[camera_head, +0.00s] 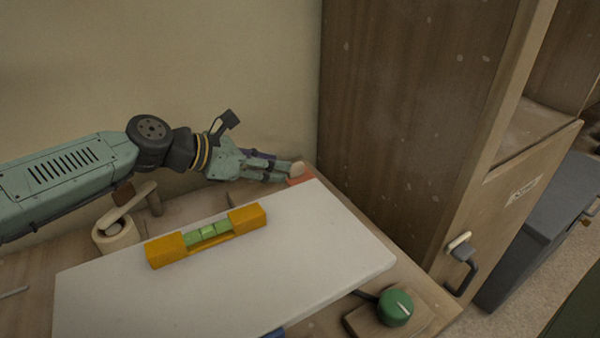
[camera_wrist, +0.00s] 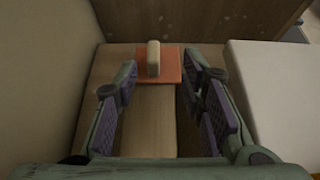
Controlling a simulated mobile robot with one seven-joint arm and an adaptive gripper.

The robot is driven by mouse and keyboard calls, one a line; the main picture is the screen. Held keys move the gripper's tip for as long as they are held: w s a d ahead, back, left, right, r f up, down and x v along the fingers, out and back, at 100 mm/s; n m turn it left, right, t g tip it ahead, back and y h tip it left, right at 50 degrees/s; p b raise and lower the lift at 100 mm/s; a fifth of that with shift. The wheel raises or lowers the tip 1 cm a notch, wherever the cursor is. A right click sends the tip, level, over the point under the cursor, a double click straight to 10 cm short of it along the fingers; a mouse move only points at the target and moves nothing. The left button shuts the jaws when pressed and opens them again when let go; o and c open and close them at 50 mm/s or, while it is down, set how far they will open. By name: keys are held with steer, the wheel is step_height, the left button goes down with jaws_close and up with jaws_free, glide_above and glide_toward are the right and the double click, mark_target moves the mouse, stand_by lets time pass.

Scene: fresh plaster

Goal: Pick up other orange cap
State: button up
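My gripper (camera_wrist: 163,80) is open in the wrist view, its two purple-padded fingers apart. Between and just beyond the fingertips is a flat orange piece (camera_wrist: 172,72) with an upright beige block (camera_wrist: 153,58) on it. Nothing is held. In the head view my gripper (camera_head: 283,172) is low over the back corner of the worktop, and its fingers partly hide the orange piece (camera_head: 302,179). I cannot tell whether the fingers touch it. A level (camera_head: 208,231) with orange end parts and a green middle lies on the white board. No separate orange cap is clearly visible.
The white board (camera_head: 290,275) covers much of the worktop. A brown wooden panel (camera_head: 400,110) stands close behind the orange piece, and a plain wall is on the left. A green knob (camera_head: 396,307) is at the front right, a beige roll-like object (camera_head: 117,235) at the left.

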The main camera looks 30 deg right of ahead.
mark_target(297, 163)
steer(key=x, duration=0.1)
steer(key=p+x, duration=0.1)
steer(key=x, duration=0.1)
steer(key=p+x, duration=0.1)
steer(key=shift+w+d+r, duration=0.25)
steer(key=shift+w+d, duration=0.05)
steer(key=shift+d, duration=0.05)
steer(key=shift+d+f, duration=0.35)
steer(key=shift+d, duration=0.05)
steer(key=shift+c, duration=0.6)
jaws_close()
